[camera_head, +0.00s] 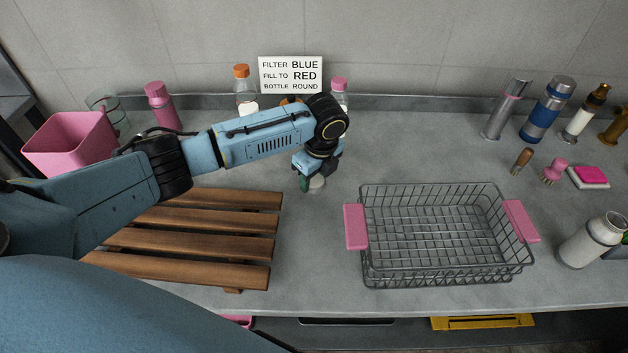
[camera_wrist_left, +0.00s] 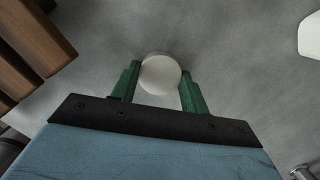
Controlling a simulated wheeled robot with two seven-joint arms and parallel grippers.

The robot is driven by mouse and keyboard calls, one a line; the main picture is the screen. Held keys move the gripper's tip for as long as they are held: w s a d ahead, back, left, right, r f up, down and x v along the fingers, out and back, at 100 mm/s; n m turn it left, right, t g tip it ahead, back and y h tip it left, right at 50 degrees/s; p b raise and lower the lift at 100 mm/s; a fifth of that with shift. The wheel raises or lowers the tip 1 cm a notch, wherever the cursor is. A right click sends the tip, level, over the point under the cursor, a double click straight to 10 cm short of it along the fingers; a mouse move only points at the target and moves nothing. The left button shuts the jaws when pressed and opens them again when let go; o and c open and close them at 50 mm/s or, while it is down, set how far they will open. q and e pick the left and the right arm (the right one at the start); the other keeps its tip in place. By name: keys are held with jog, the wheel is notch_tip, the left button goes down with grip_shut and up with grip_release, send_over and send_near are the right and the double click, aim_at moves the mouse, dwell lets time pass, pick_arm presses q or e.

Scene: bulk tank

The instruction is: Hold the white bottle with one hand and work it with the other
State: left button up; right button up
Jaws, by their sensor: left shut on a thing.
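My left gripper (camera_head: 311,182) is over the counter, left of the wire basket, pointing down. Its green fingers are shut on a small white round thing (camera_head: 317,185), which also shows as a pale disc between the fingers in the left wrist view (camera_wrist_left: 160,74). The gripper hides most of it in the head view, and I cannot tell whether it is the white bottle.
The wire basket (camera_head: 380,272) with pink handles is right of my left gripper. A wooden slatted rack (camera_head: 205,246) lies to the left. Orange-capped (camera_head: 241,84) and pink-capped bottles (camera_head: 339,85) stand behind my arm near a sign (camera_head: 291,75).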

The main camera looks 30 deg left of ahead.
aim_at(315, 180)
pick_arm(q)
jog(key=shift+r, duration=0.1)
